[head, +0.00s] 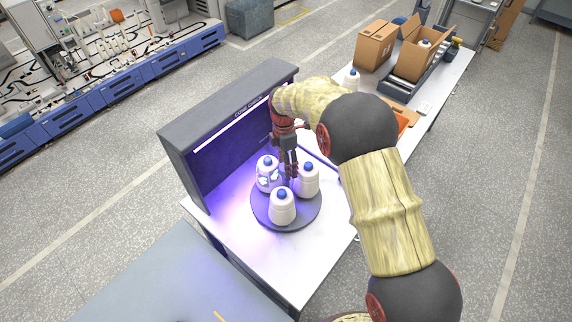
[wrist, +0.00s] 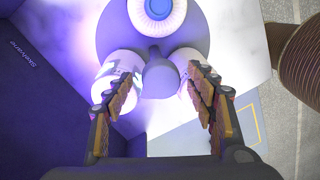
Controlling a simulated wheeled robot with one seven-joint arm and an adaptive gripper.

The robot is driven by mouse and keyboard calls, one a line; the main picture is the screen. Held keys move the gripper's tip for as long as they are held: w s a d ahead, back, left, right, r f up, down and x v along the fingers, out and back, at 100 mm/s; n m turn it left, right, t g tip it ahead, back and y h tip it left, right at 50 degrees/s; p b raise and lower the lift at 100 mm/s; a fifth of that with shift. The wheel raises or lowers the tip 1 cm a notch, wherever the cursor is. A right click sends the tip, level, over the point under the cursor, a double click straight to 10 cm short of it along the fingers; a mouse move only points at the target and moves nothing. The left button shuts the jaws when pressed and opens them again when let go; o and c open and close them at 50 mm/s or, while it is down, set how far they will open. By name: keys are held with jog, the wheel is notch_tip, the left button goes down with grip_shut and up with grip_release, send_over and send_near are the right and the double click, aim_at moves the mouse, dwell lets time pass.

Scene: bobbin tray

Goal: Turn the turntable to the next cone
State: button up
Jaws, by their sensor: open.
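The turntable (head: 309,213) is a dark round disc on the white table, under purple light. Three white cones with blue tops stand upright on it: the back left cone (head: 267,178) with dark patches on its side, the right cone (head: 309,181) and the front cone (head: 282,209). My gripper (head: 289,172) points down over the turntable, between the back left and right cones. In the wrist view, my open fingers (wrist: 160,88) straddle a grey hub (wrist: 158,76) with nothing held. They partly hide the two nearer cones; contact cannot be told.
A dark inspection hood (head: 230,125) stands close along the turntable's left and back. Behind my arm are another cone (head: 352,80), an orange tray (head: 407,117), and cardboard boxes (head: 375,45). The white table's front (head: 275,262) is clear.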

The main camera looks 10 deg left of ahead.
notch_tip(320, 180, up, 12)
jog(key=shift+w+a, duration=0.25)
jog(key=shift+w, duration=0.2)
dwell(0.4)
jog(key=s+d+m+t+b, duration=0.6)
jog(key=s+d+m+b, duration=1)
jog(key=s+d+m, duration=0.8)
jog(key=s+d, duration=0.6)
jog(key=s, duration=0.2)
jog(key=shift+s+r+y, duration=0.2)
jog(key=shift+s+y, duration=0.1)
jog(key=shift+s, duration=0.1)
